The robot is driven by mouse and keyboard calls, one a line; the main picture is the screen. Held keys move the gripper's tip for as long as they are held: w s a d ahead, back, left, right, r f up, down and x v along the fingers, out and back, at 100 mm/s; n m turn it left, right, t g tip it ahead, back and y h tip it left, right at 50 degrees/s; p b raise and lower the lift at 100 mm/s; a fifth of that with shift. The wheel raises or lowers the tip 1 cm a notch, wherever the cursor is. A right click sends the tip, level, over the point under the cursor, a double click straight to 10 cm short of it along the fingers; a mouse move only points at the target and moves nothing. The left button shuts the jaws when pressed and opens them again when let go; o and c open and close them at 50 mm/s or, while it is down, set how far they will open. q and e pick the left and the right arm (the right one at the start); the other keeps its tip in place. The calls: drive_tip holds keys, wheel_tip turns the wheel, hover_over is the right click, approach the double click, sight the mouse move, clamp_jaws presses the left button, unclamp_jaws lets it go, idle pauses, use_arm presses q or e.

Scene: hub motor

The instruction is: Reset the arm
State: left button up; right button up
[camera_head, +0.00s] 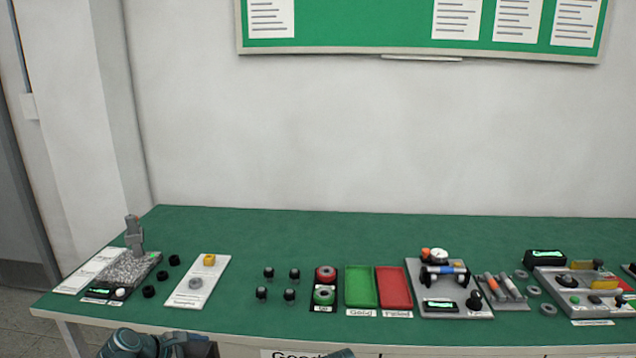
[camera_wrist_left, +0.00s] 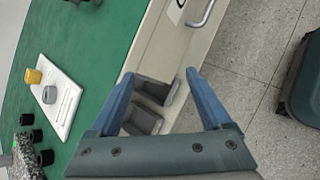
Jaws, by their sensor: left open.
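My left arm (camera_head: 150,343) shows at the bottom edge of the head view, in front of the table's front edge; its fingers are not clear there. In the left wrist view my left gripper (camera_wrist_left: 160,92) is open, with its two blue fingers spread wide and nothing between them. Behind the fingers are the front edge of the table and grey open compartments (camera_wrist_left: 157,91) below it. A small part of an arm shows at the bottom middle of the head view, but no right gripper can be made out.
The green table (camera_head: 300,225) holds a white board (camera_head: 205,275) with a yellow part and a grey ring, several black parts, a green tray (camera_head: 361,286), a red tray (camera_head: 394,287) and test fixtures (camera_head: 447,300) at the right. The table's back strip is clear.

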use_arm(q)
drive_tip(key=s+d+f+m+g+y, duration=0.35)
drive_tip(key=s+d+m, duration=0.45)
drive_tip(key=d+m, duration=0.35)
drive_tip(key=s+d+f+m+g+y, duration=0.35)
drive_tip(key=s+d+m, duration=0.45)
drive_tip(key=d+m, duration=0.4)
wheel_tip(320, 180, up, 14)
drive_tip(key=a+m+p, duration=0.1)
drive_tip(key=p, duration=1.2)
drive_tip(key=shift+m+g+p, duration=0.3)
drive_tip(key=shift+m+p, duration=0.05)
drive_tip(key=shift+f, duration=0.15)
